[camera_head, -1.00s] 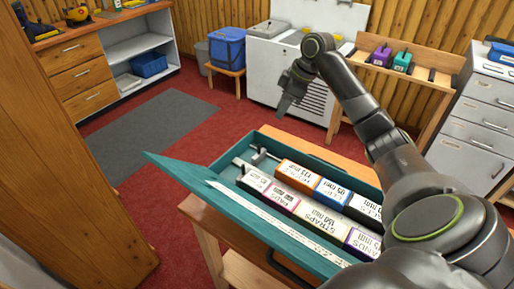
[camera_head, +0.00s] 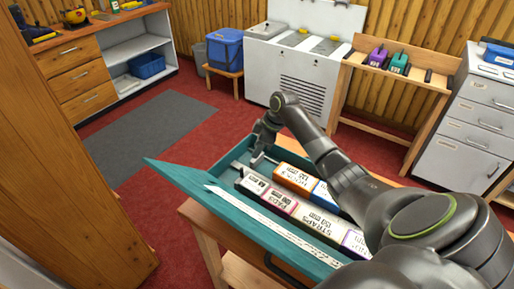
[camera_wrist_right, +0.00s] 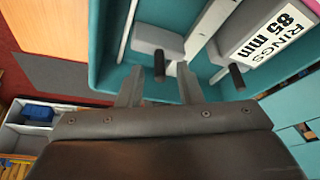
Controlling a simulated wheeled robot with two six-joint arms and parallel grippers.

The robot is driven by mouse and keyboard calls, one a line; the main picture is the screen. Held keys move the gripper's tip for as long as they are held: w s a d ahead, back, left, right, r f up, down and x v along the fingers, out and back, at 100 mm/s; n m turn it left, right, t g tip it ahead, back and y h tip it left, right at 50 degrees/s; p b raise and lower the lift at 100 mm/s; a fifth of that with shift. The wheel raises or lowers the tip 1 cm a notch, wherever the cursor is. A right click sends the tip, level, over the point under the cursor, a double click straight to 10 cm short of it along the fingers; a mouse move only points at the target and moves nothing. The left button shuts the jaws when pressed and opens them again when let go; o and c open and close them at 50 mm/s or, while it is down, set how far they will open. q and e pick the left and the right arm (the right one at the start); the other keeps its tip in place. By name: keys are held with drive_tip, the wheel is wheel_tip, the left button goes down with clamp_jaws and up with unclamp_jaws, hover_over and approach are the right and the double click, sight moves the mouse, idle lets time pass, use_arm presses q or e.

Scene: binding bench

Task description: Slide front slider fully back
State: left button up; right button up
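The teal tray (camera_head: 229,160) lies open on a wooden table, with rows of labelled boxes inside. In the right wrist view, two pale grey sliders with dark pegs show inside the tray: one slider (camera_wrist_right: 157,38) in the middle, and another slider (camera_wrist_right: 213,56) beside the RINGS 85 mm box (camera_wrist_right: 268,32). My right gripper (camera_wrist_right: 160,88) is open, with the middle slider's dark peg (camera_wrist_right: 159,64) in line between its fingertips; I cannot tell whether they touch it. In the head view the right gripper (camera_head: 258,154) is low at the tray's left end. My left gripper is out of view.
The tray's tilted teal lid (camera_head: 205,192) bears a white strip along the near side. An orange-ended box (camera_head: 293,178) and a STRAPS box (camera_head: 318,222) stand close to my right arm. Open floor and a grey mat (camera_head: 150,135) lie to the left.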

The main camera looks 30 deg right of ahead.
drive_tip(key=shift+w+a+f, duration=0.1)
drive_tip(key=shift+a+f, duration=0.05)
drive_tip(key=shift+f, duration=0.4)
clamp_jaws()
drive_tip(key=shift+w, duration=0.15)
